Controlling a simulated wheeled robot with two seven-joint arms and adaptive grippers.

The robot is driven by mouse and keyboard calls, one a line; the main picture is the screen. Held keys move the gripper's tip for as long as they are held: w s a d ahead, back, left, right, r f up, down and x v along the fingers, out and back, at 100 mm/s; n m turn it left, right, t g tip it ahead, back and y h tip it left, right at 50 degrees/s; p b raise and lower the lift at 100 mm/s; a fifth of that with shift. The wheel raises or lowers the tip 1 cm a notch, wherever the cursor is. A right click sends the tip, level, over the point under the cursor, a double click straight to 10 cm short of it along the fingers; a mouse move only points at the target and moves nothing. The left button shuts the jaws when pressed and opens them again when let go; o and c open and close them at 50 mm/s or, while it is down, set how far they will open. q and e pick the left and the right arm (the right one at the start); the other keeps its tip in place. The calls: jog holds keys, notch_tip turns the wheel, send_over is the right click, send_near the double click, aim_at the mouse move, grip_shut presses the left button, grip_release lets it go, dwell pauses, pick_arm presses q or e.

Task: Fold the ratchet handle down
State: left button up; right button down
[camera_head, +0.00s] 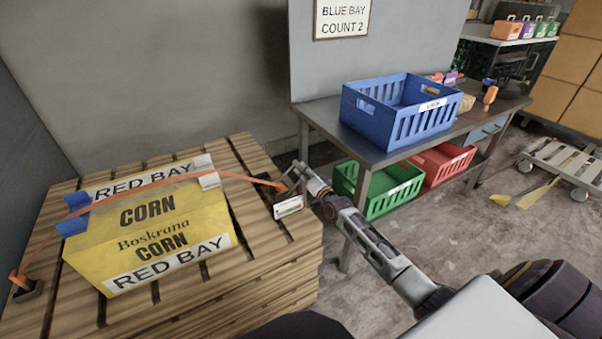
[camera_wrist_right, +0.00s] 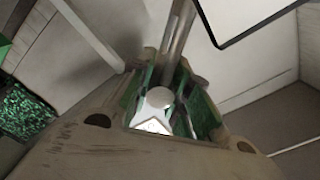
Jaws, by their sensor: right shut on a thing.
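The ratchet (camera_head: 281,185) sits at the right edge of the wooden pallet, at the end of an orange strap (camera_head: 235,178). The strap runs over a yellow corn carton (camera_head: 150,235). My right gripper (camera_head: 297,178) is at the ratchet, shut on its handle, which stands up from the pallet edge; the fingers partly hide it. A small plate with red and green marks (camera_head: 289,207) is just below the ratchet. In the right wrist view the gripper's own body fills the middle, and the handle cannot be made out clearly. My left gripper is not in view.
The pallet (camera_head: 270,250) has bare slats right of the carton. A metal table (camera_head: 370,150) with a blue crate (camera_head: 402,125) stands close to my right arm. Green (camera_head: 380,205) and red (camera_head: 440,165) crates sit beneath it.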

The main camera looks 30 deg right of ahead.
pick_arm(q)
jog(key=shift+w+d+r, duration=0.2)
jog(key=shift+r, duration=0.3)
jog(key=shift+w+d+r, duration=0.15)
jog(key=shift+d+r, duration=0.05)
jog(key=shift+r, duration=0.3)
pick_arm(e)
jog(key=shift+d+f+m, duration=0.35)
jog(key=shift+f+m, duration=0.1)
jog(key=shift+m, duration=0.15)
jog(key=c, duration=1.3)
grip_release()
jog(key=shift+d+f, duration=0.1)
jog(key=shift+s, duration=0.1)
jog(key=s, duration=1.1)
jog(key=shift+s+d, duration=0.2)
jog(key=shift+s, duration=0.2)
